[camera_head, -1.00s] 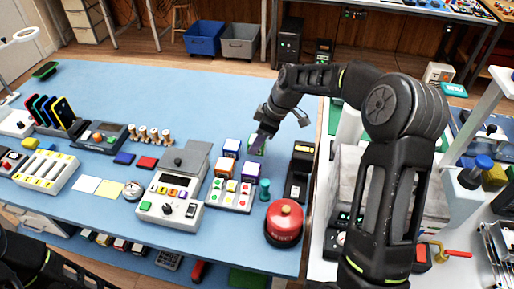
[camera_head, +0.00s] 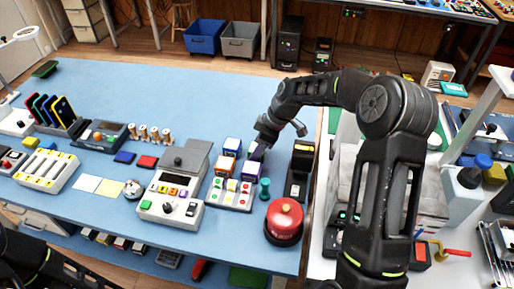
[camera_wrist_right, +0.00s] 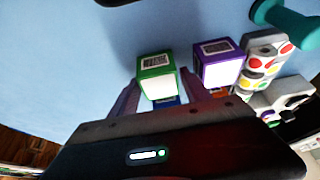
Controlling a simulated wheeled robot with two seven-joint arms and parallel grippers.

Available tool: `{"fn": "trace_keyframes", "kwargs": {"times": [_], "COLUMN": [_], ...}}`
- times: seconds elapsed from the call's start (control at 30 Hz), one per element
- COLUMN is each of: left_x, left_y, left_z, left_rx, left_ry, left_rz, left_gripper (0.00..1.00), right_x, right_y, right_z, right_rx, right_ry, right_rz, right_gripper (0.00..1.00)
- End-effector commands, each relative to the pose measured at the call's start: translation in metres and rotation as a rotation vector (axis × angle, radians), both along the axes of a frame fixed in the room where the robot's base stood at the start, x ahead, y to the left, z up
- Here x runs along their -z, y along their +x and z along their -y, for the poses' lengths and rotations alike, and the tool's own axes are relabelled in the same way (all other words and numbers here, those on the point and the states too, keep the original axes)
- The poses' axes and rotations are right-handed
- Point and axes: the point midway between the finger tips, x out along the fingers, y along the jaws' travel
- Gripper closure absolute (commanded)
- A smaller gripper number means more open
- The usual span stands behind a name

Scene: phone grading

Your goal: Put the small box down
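A small green box (camera_wrist_right: 158,80) with a white face and a dark label is between the two fingers of my right gripper (camera_wrist_right: 160,88) in the right wrist view. The fingers lie close along both sides and appear shut on it. In the head view my right gripper (camera_head: 257,150) hides most of this box. It is behind a purple box (camera_head: 250,171) and right of a blue-topped box (camera_head: 231,146). Whether the green box touches the surface under it cannot be told. My left gripper is out of view.
An orange-and-blue box (camera_head: 224,166) stands beside the purple one, behind a button panel (camera_head: 230,195). A teal dumbbell-shaped piece (camera_head: 265,189), a red round device (camera_head: 284,222) and a black device (camera_head: 299,170) are close by on the right. The back of the blue table (camera_head: 160,95) is clear.

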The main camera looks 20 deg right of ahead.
Motion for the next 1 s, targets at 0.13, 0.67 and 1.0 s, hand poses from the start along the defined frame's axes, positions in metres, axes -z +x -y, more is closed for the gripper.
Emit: {"fn": "trace_keyframes", "kwargs": {"times": [0.13,0.67,1.0], "left_x": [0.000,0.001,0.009], "left_y": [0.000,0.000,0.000], "left_z": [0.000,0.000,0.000], "left_rx": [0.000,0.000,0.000], "left_ry": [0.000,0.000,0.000], "left_rz": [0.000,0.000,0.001], "left_gripper": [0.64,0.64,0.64], "right_x": [0.000,-0.024,-0.089], "right_y": [0.000,-0.004,-0.021], "right_z": [0.000,0.008,0.029], "right_rx": [0.000,0.002,0.002], "right_ry": [0.000,-0.001,-0.001], "right_rz": [0.000,0.005,0.005], "right_gripper": [0.33,0.33,0.33]}}
